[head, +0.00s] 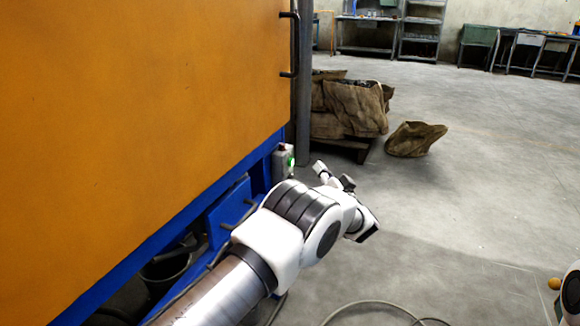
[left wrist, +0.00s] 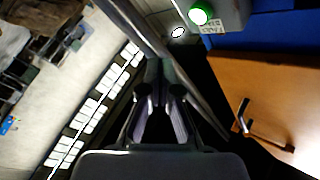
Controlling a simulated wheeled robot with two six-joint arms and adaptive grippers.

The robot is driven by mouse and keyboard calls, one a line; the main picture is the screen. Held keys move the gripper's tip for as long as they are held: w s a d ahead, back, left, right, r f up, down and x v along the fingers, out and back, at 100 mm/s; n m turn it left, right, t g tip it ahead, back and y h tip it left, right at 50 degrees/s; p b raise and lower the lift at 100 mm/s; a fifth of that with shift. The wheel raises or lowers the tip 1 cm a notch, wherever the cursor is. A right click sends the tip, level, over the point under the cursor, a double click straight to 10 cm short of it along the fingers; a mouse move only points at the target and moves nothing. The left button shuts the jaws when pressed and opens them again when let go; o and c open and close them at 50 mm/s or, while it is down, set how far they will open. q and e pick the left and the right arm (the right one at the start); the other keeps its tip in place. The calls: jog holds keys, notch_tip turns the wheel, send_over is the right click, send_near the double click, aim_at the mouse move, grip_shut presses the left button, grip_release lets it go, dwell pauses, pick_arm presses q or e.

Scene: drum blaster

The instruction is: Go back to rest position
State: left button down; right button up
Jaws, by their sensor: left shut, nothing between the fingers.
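My left arm reaches in from the bottom of the head view, beside the orange machine (head: 150,130). Its left gripper (head: 335,176) is just right of a small grey control box (head: 281,165) with a lit green button (head: 291,161). In the left wrist view the left gripper (left wrist: 160,80) is shut and empty, its fingers together. The green button (left wrist: 199,15) is lit at the top of that view, apart from the fingers. My right gripper is not in view; only a white piece, perhaps my right arm, shows at the right edge of the head view.
Brown sacks (head: 345,105) stand on a pallet behind the gripper, with one sack (head: 415,139) on the floor. A black door handle (head: 291,45) sticks out from the machine. A cable (head: 385,305) lies on the floor. The concrete floor to the right is mostly clear.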

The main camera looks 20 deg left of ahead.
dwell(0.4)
pick_arm(q)
jog(key=s+a+f+m+g+h, duration=0.1)
jog(key=s+a+f+h, duration=0.15)
jog(key=s+f, duration=0.45)
jog(key=s+a+f+m+g+h, duration=0.1)
jog(key=s+a+f+m+h, duration=0.2)
jog(key=f, duration=0.8)
jog(key=s+a+f+g+h, duration=0.1)
jog(key=s+f+h, duration=0.2)
jog(key=s+f, duration=0.45)
jog(key=s+f+n+g+h, duration=0.1)
jog(key=s+f+g, duration=0.3)
jog(key=s, duration=0.5)
jog(key=s+f+g+h, duration=0.2)
jog(key=s+f, duration=0.3)
jog(key=s, duration=0.4)
jog(key=s+d+n+g+h, duration=0.25)
jog(key=s+g, duration=0.25)
jog(key=s, duration=1.4)
notch_tip(320, 180, up, 35)
jog(key=p, duration=3.4)
jog(key=shift+s+d+y, duration=0.2)
jog(key=shift+s+y, duration=0.1)
